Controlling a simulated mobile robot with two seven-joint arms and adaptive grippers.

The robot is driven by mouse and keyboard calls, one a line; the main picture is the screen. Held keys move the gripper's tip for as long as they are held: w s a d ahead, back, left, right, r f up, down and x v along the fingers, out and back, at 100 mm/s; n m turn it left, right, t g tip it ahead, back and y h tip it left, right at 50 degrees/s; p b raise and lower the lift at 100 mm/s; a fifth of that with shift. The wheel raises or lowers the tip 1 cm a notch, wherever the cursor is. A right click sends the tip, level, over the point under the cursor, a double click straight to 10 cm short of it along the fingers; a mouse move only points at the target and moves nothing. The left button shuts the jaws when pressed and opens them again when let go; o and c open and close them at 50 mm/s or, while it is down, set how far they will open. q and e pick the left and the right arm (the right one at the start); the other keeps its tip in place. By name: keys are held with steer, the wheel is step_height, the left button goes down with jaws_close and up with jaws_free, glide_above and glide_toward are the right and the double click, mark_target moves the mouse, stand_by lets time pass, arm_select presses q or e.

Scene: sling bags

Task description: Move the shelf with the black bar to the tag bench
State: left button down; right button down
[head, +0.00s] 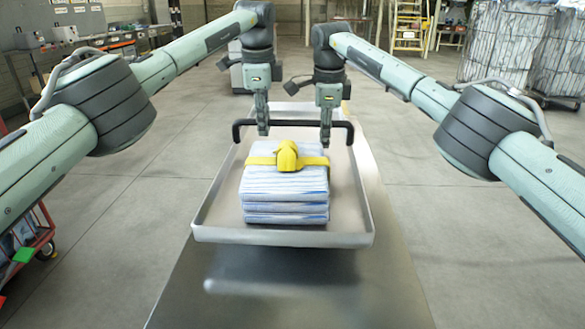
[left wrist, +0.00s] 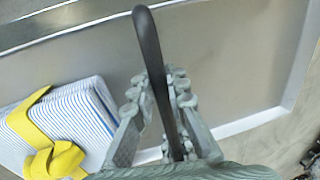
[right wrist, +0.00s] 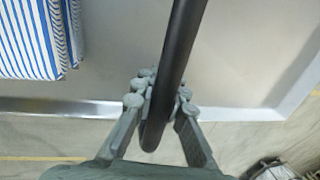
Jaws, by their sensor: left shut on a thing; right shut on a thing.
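The shelf is a shallow metal tray (head: 209,205) with a raised rim and a black bar (head: 293,123) across its far part. A stack of blue-and-white striped folded bags (head: 285,192), tied with a yellow strap and knot (head: 288,157), lies on it. My left gripper (head: 263,130) is shut on the bar left of its middle; the left wrist view shows the bar (left wrist: 158,75) between the fingers. My right gripper (head: 326,140) is shut on the bar toward its right end, also seen in the right wrist view (right wrist: 160,115). A dark shadow lies under the tray's near edge.
A long bare metal surface (head: 300,300) extends below and in front of the tray. A red cart (head: 38,230) stands at the left. Wrapped striped stacks (head: 510,45) stand back right, a yellow ladder (head: 408,25) at the back.

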mark_target(254, 169)
arm_select(q)
steer(key=shift+s, duration=0.1)
arm_select(e)
steer(key=shift+s+r, duration=0.1)
